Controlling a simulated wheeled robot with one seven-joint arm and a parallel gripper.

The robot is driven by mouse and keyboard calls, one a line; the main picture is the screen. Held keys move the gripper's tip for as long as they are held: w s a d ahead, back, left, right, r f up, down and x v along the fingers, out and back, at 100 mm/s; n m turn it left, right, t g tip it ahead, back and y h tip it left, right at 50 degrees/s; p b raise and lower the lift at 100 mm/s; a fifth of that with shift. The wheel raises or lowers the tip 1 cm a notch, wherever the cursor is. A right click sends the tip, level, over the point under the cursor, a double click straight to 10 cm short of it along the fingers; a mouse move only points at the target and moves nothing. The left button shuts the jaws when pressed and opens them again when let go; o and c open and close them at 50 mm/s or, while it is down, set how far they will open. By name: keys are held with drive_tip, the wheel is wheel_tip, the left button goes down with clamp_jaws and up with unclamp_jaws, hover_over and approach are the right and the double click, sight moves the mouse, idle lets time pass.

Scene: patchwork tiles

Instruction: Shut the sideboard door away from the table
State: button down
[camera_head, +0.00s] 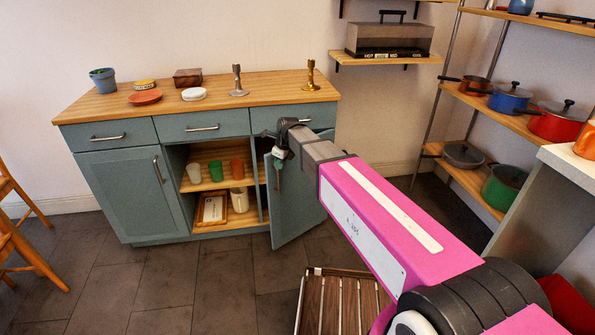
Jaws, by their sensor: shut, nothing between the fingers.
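The blue-grey sideboard (230,126) stands against the wall. Its right door (300,205) is partly open, swung out toward me, hinged at the right end, with its free edge and handle (278,178) on the left. The left door (133,197) is shut. My gripper (279,156) is shut and empty at the upper part of the open door, near its free edge and just above the handle. I cannot tell whether it touches the door. My pink arm reaches in from the lower right and hides part of the door's right side.
Cups (216,171) and a framed board (212,209) sit inside the open middle compartment. A slatted wooden piece (343,305) stands on the floor below my arm. Wooden chair parts (30,255) are at the left edge. A pot rack (470,180) is at right. Floor before the sideboard's left is clear.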

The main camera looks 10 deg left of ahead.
drive_tip(key=w+a, duration=0.7)
drive_tip(key=w, duration=0.1)
drive_tip(key=shift+a, duration=0.4)
drive_tip(key=shift+d, duration=0.1)
